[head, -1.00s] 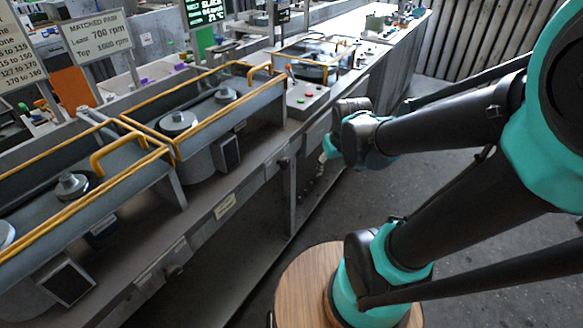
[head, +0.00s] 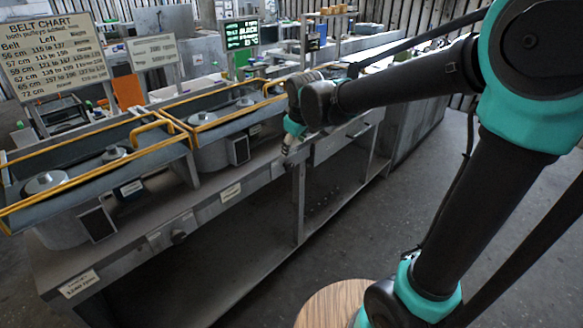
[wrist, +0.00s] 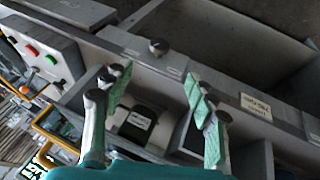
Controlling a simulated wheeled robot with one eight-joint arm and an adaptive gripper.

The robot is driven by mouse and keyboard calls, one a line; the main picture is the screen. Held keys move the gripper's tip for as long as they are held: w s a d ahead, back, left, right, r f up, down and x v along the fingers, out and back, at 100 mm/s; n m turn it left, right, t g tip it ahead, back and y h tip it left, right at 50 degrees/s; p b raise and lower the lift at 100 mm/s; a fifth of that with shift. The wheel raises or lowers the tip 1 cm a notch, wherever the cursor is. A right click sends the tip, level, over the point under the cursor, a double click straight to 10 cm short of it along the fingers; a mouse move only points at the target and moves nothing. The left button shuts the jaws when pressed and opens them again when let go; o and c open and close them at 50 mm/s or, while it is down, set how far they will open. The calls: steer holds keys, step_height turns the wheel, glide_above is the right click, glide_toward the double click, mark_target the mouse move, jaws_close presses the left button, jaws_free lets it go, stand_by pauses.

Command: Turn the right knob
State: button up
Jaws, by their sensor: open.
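The right knob (wrist: 158,46) is a small dark round knob on the front rail of the bench, in the wrist view just beyond my fingertips. In the head view my gripper covers it or nearly does, so I cannot make it out there. The left knob (head: 178,236) shows on the same rail further left. My gripper (wrist: 157,76) is open, its two green-padded fingers spread and empty, with the knob ahead of the gap between them. In the head view my gripper (head: 289,143) is at the bench front; contact with the knob cannot be told.
A label plate (wrist: 255,107) is on the rail, and a control box with red and green buttons (wrist: 40,50) is nearby. A belt chart sign (head: 55,60) stands at the back left.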

mark_target(293, 165)
steer(key=x, duration=1.4)
steer(key=shift+w+f, duration=0.2)
steer(key=shift+f, duration=0.2)
steer(key=c, duration=1.2)
steer(key=shift+o, duration=0.2)
steer(key=shift+d+g, duration=0.1)
steer(key=shift+g, duration=0.2)
steer(key=shift+w+d+m+g+y, duration=0.1)
steer(key=shift+w+m+g+y, duration=0.2)
steer(key=shift+g+y, duration=0.4)
steer(key=g+y, duration=0.2)
steer(key=shift+w+d+m+g, duration=0.15)
steer(key=shift+m+g, duration=0.15)
steer(key=shift+m, duration=0.1)
steer(key=g+y, duration=0.1)
steer(key=g, duration=0.1)
steer(key=m+g+y, duration=0.1)
steer(key=g+y, duration=0.1)
steer(key=shift+w+d+f+y, duration=0.15)
steer(key=shift+w+y, duration=0.05)
steer(key=shift+y, duration=0.1)
